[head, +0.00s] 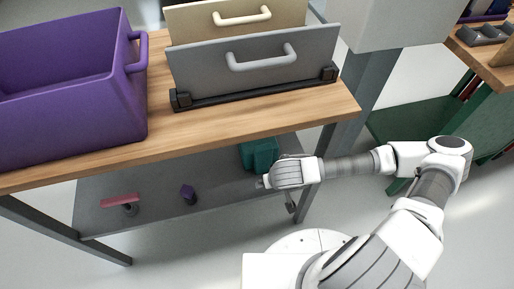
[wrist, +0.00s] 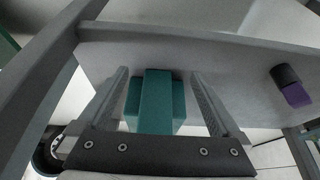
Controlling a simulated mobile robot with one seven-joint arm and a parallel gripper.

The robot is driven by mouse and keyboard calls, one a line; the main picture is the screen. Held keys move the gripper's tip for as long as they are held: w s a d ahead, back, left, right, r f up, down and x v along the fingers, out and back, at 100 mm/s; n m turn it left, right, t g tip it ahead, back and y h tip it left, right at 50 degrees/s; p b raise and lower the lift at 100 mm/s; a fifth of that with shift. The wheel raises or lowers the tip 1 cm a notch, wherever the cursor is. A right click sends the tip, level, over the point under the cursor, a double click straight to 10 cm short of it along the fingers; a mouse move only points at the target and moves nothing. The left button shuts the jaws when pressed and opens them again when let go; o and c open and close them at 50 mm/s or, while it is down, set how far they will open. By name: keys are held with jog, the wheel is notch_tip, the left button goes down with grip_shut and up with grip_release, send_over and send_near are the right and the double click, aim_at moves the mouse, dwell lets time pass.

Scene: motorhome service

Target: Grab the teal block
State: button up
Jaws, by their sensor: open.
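The teal block (head: 260,153) rests on the grey lower shelf of the wooden-topped table, near its right end in the head view. In the wrist view the teal block (wrist: 155,102) has a raised middle part and lower sides, and it lies between the two fingers. My gripper (wrist: 160,88) is open, with one finger on each side of the block, and a gap shows beside the fingers. In the head view my gripper (head: 264,182) reaches in at the shelf's front right, just in front of the block. Whether the fingers touch the block cannot be told.
The grey lower shelf (head: 225,199) also holds a purple piece (head: 188,194) and a pink-topped tool (head: 121,200). The wooden tabletop (head: 215,122) hangs above, with a purple bin (head: 125,100) and grey drawer front (head: 255,62). A table leg (head: 307,190) stands close to my wrist.

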aim_at(264, 161)
jog(key=w, duration=0.2)
jog(key=w+a, duration=0.1)
jog(key=w, duration=0.2)
jog(key=w+a, duration=0.1)
jog(key=w, duration=0.1)
jog(key=shift+w+a+b, duration=0.15)
jog(key=shift+w+b, duration=0.1)
jog(key=shift+b, duration=0.1)
jog(key=shift+b+x, duration=0.4)
jog(key=shift+x, duration=0.85)
jog(key=shift+w+f, duration=0.25)
jog(key=shift+w, duration=0.05)
jog(key=shift+r, duration=0.1)
grip_shut()
